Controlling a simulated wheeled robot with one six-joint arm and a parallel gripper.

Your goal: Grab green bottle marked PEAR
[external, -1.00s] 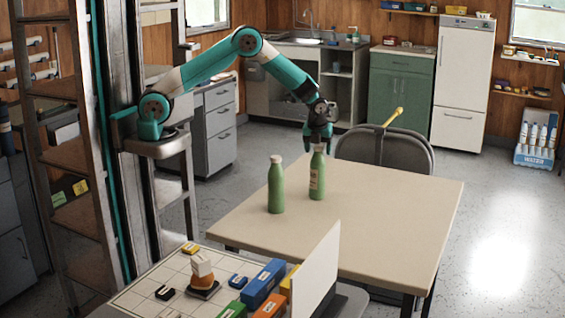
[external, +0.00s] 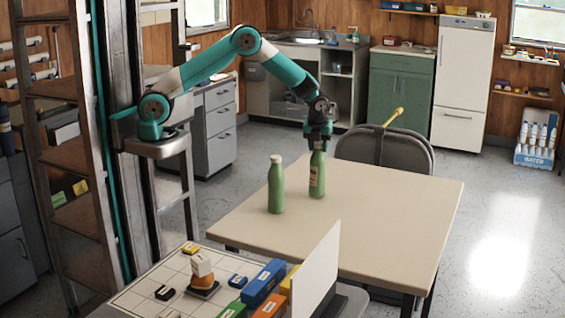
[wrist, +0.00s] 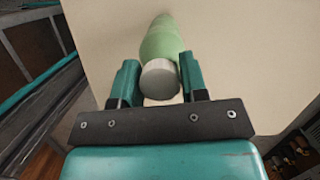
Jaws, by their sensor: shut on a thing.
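Two green bottles with pale caps stand upright on the beige table (external: 385,220). The right bottle (external: 317,178) shows a label, but its lettering is too small to read. The left bottle (external: 276,188) stands apart from it and shows no label from this side. My gripper (external: 318,147) points down over the right bottle and is shut on its upper end. In the wrist view, a green bottle (wrist: 158,42) with a grey-white cap sits between the two fingers of my gripper (wrist: 160,85). The label is not visible there.
A grey chair (external: 385,148) stands behind the table. The right part of the tabletop is clear.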

